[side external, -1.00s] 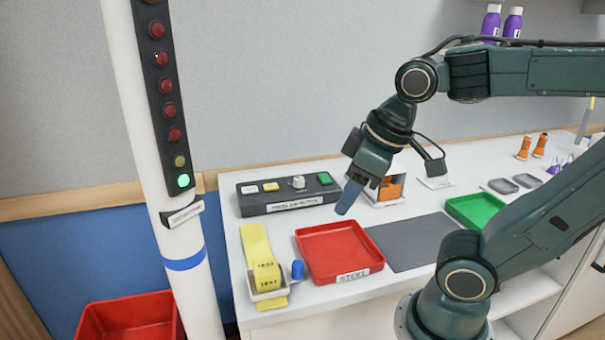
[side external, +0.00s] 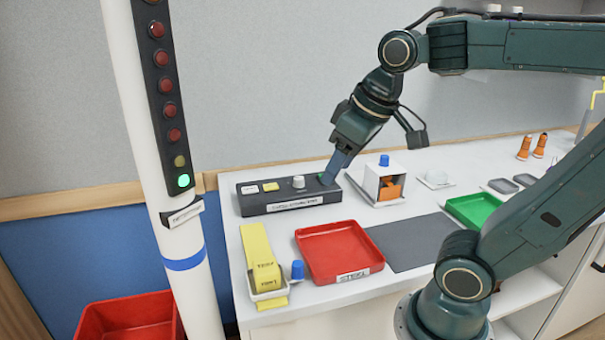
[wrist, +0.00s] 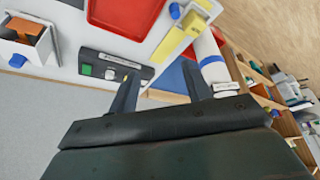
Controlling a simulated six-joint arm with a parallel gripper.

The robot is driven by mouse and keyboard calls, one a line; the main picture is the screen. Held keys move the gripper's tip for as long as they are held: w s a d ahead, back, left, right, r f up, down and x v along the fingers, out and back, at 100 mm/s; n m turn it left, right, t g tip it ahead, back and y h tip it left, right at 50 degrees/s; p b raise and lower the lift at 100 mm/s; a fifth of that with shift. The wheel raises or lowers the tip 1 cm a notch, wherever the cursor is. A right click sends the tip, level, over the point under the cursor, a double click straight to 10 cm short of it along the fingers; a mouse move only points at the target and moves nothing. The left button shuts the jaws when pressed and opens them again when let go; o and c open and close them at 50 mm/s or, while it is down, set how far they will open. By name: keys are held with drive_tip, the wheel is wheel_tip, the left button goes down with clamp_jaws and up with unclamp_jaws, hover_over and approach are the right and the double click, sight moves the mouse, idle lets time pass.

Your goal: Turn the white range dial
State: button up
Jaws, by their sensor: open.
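The white range dial (side external: 298,182) is a small round knob on top of the dark control box (side external: 282,207), between a yellow button (side external: 271,187) and a green button (side external: 322,177). It shows small in the wrist view (wrist: 110,74). My gripper (side external: 328,180) points down at the right end of the box, close to the green button and partly covering it. It is to the right of the dial and apart from it in the picture. In the wrist view my two fingers (wrist: 161,68) are spread with nothing between them, and one overlaps the box's end.
A white box with a blue knob (side external: 384,160) and orange contents stands right of the control box. A red tray (side external: 375,262), a yellow strip (side external: 258,245) and a grey mat (side external: 415,243) lie in front. A white post (side external: 150,150) with lamps rises at the left.

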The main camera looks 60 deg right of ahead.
drive_tip(key=w+d+r+g, duration=0.1)
drive_tip(key=w+d+r, duration=0.1)
drive_tip(key=w+d, duration=0.35)
drive_tip(key=m+g, duration=0.2)
drive_tip(key=g, duration=0.2)
hover_over(299, 178)
wheel_tip(299, 178, down, 8)
drive_tip(key=shift+a+r, duration=0.2)
drive_tip(key=shift+a, duration=0.1)
drive_tip(key=shift+f, duration=0.1)
drive_tip(key=shift+d+f, duration=0.15)
drive_tip(key=shift+f, duration=3.25)
drive_tip(key=shift+d+f, duration=0.1)
drive_tip(key=shift+f, duration=3.3)
drive_tip(key=c, duration=1)
